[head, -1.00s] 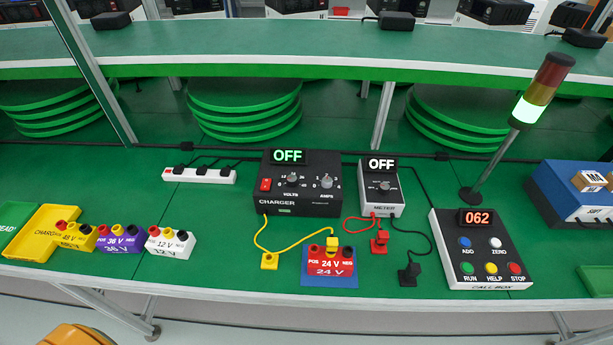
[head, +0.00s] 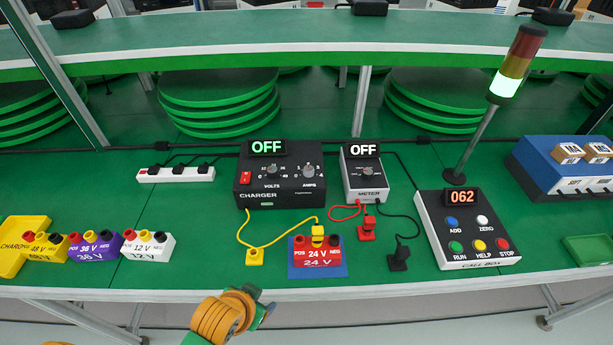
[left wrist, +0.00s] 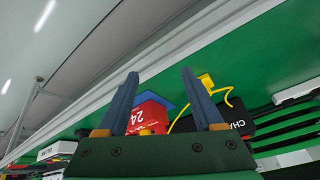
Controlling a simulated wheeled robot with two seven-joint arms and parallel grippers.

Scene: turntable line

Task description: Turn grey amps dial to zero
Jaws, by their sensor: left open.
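The grey amps dial (head: 308,170) is the right knob on the black charger (head: 268,203), whose display reads OFF. Its pointer is too small to read exactly. The volts knob (head: 271,170) is left of it. My left gripper (head: 262,303) is low in the head view, in front of the table edge and well apart from the charger. In the left wrist view my left gripper (left wrist: 160,72) has its two fingers spread with nothing held. Part of the charger (left wrist: 240,124) shows beyond them; the amps dial is not visible there. My right gripper is not in view.
The red 24 V battery (head: 318,263) on a blue mat and the yellow plug (head: 254,257) stand in front of the charger. The meter (head: 364,182) is close on its right. The call box (head: 468,232) is farther right.

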